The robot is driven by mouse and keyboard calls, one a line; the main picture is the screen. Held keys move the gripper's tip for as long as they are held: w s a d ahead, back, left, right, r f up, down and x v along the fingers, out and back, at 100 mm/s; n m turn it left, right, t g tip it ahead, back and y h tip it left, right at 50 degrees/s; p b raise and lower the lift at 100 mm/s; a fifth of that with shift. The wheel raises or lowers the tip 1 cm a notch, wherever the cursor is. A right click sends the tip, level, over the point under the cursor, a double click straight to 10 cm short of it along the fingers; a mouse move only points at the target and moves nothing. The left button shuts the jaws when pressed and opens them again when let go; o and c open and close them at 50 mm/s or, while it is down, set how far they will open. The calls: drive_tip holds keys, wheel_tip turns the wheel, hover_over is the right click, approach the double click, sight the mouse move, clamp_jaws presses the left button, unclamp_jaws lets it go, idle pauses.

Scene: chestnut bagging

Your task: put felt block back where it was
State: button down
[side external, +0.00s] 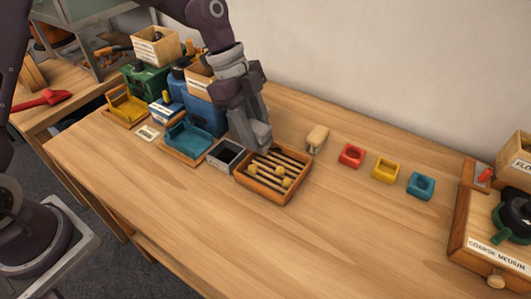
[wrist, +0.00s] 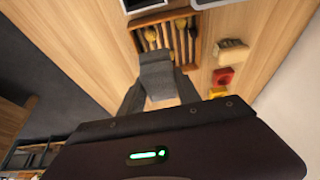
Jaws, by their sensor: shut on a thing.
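My gripper (side external: 255,140) is low over the table, just behind the slatted wooden tray (side external: 242,183) and the small grey open box (side external: 215,163). In the wrist view my gripper (wrist: 158,92) is shut on a grey block, which I take to be the felt block (wrist: 156,72); it shows between the fingers. In the side view the block cannot be told apart from the grey fingers. I cannot tell whether it touches the table.
The tray holds several yellow-knobbed sticks. A tan brush-like block (side external: 317,138) and red (side external: 352,155), yellow (side external: 386,171) and blue (side external: 421,185) holders stand to the right. Teal (side external: 190,141) and yellow (side external: 126,105) bins are left. The front table is clear.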

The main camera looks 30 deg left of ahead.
drive_tip(key=w+a+n+t+y, duration=0.1)
drive_tip(key=w+n+t, duration=0.2)
drive_tip(key=w+n, duration=1)
drive_tip(key=w+f+m, duration=0.1)
drive_tip(key=f, duration=0.2)
drive_tip(key=w+f+m, duration=0.1)
drive_tip(key=f, duration=0.3)
drive_tip(key=w+f+m, duration=0.2)
drive_tip(key=f, duration=0.1)
drive_tip(key=shift+f, duration=0.3)
drive_tip(key=c, duration=0.9)
unclamp_jaws()
drive_tip(key=shift+f, duration=0.15)
drive_tip(key=shift+o, duration=0.2)
drive_tip(key=v, duration=1.2)
drive_tip(key=shift+r, duration=0.2)
drive_tip(key=shift+s+d, duration=0.1)
drive_tip(key=shift+d, duration=0.05)
